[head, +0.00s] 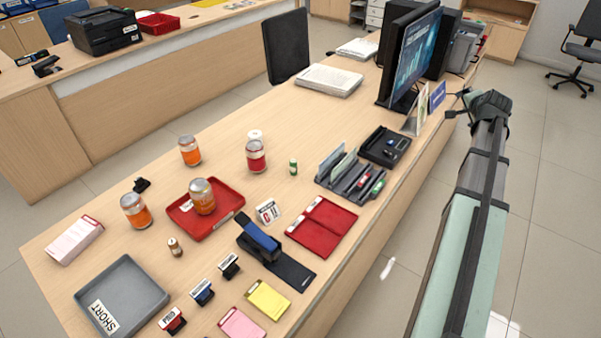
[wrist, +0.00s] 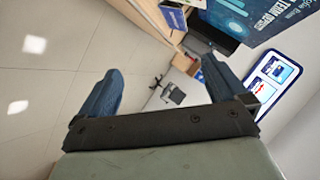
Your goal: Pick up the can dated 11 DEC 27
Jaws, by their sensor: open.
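Several jar-like cans stand on the counter in the head view. One orange can (head: 190,151) is at the back left, and a red one (head: 256,156) is to its right. Another orange can (head: 203,196) stands on a red tray (head: 232,202), and one more (head: 136,211) stands left of that tray. No date can be read on any of them. My gripper (head: 462,104) is at the right, beside the monitor and far from the cans. In the wrist view my gripper (wrist: 162,88) is open with nothing between its fingers.
A monitor (head: 413,58) and sign holders (head: 416,108) stand near my gripper. A pen organiser (head: 350,177), red folder (head: 323,226), stamps (head: 202,291) and a grey tray (head: 150,287) occupy the counter. The counter is clear between the back cans and the paper stack (head: 328,80).

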